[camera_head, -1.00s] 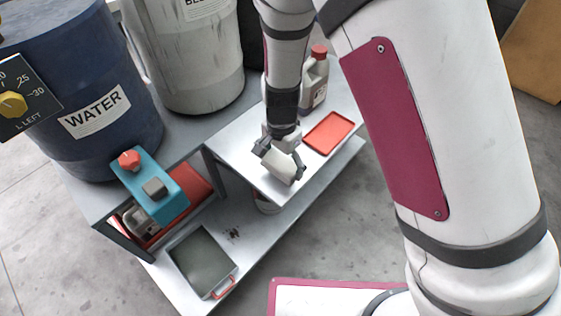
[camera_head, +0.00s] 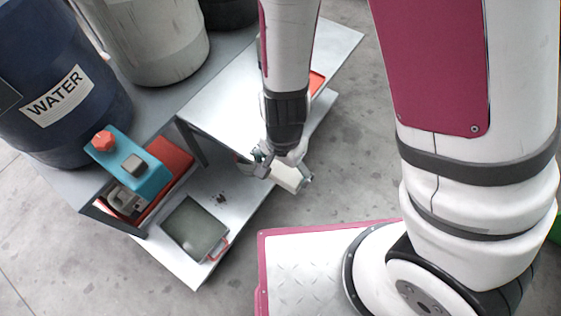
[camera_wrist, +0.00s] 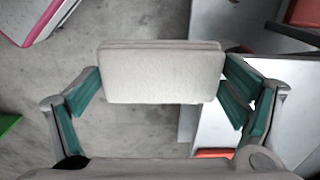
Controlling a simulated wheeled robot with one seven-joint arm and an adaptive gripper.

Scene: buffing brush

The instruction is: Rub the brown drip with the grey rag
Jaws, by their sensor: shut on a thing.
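My gripper (camera_head: 284,171) is shut on the grey rag (camera_head: 289,178), a pale, thick, block-like pad. In the wrist view the rag (camera_wrist: 162,74) spans between the two green-lined fingers, held at its two ends. The brown drip (camera_head: 221,198) is a small cluster of dark spots on the lower shelf (camera_head: 228,222), beside a dark grey-green tray. The rag is to the right of the drip, held in the air apart from it, near the front edge of the upper table.
The dark tray (camera_head: 193,230) with a red handle lies left of the drip. The upper table (camera_head: 232,98) and its leg stand behind. A blue box (camera_head: 145,181) with a red knob is at left. Bare floor (camera_head: 335,190) lies to the right.

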